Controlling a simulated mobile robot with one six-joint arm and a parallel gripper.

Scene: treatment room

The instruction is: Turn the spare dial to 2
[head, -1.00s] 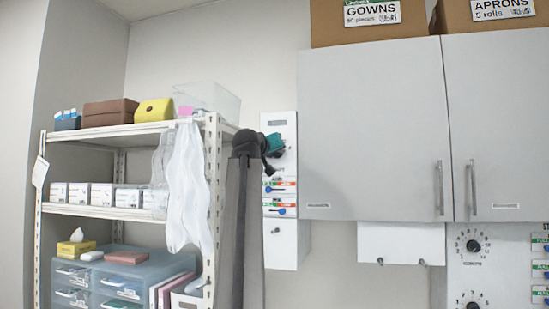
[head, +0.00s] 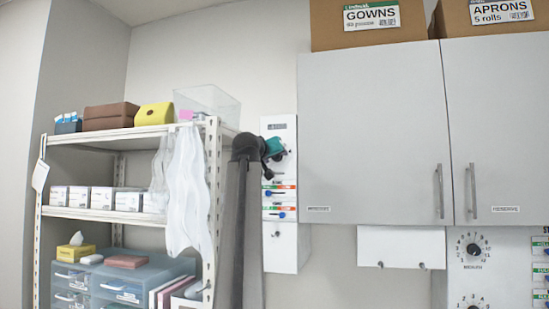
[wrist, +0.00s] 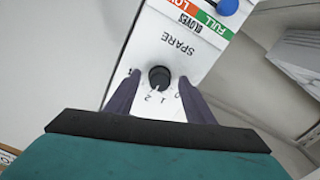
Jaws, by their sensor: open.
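The spare dial is a small round black knob (wrist: 158,78) on a white panel (wrist: 193,22) marked SPARE. The lettering appears upside down in the wrist view. The numbers 2, 1 and 0 show below the knob. A small pale mark shows on the knob's lower side, towards the 2 and 1; its exact setting is hard to read. My gripper (wrist: 159,80) has its two purple fingers apart, one on each side of the knob. I cannot tell whether they touch it. In the head view my teal gripper (head: 272,149) is at the narrow wall panel (head: 278,124), largely hiding the dial.
A blue slider knob (wrist: 228,5) with red and green labels is close above the dial. A grey wall cabinet (head: 375,130) stands right of the panel. A white shelf (head: 130,214) with hanging white cloth (head: 187,190) is on the left. Other dials (head: 473,248) are at lower right.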

